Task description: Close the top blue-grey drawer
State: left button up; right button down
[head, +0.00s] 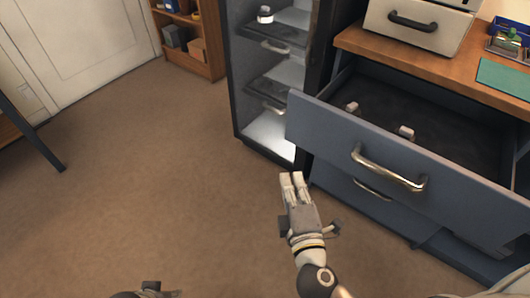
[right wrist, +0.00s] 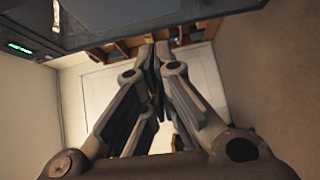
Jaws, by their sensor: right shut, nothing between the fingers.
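The top blue-grey drawer (head: 320,117) is pulled well out from under the wooden worktop. Its metal bar handle (head: 388,170) is on the front panel, and two small pale items (head: 352,107) lie inside. My right gripper (head: 293,177) is shut and empty, in front of and left of the drawer front, apart from the handle. In the right wrist view its fingers (right wrist: 160,50) meet, and a blue-grey panel (right wrist: 190,12), perhaps the drawer, crosses the top. A dark part at the bottom edge of the head view may be my left gripper (head: 148,292); its fingers are hidden.
A lower drawer (head: 345,190) beneath looks closed. An open dark cabinet (head: 238,100) with lit shelves stands left of the drawer. The worktop (head: 405,65) carries a cream box with a black handle (head: 425,27) and a green mat (head: 505,77). Brown floor (head: 150,160) at left is clear.

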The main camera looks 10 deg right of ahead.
notch_tip(320, 180, up, 2)
send_near(288, 122)
jog(key=w+a, duration=0.1)
jog(key=a, duration=0.2)
pick_arm(q)
jog(key=shift+s+a+f+p, duration=0.1)
jog(key=shift+a+f+p, duration=0.1)
jog(key=shift+f, duration=0.35)
jog(key=shift+s+a+f+p, duration=0.1)
jog(key=shift+f+p, duration=0.1)
jog(key=shift+f, duration=0.35)
pick_arm(e)
jog(key=shift+t, duration=0.3)
jog(key=shift+w+d+f, duration=0.2)
jog(key=shift+w+d, duration=1.5)
jog(key=shift+w, duration=0.05)
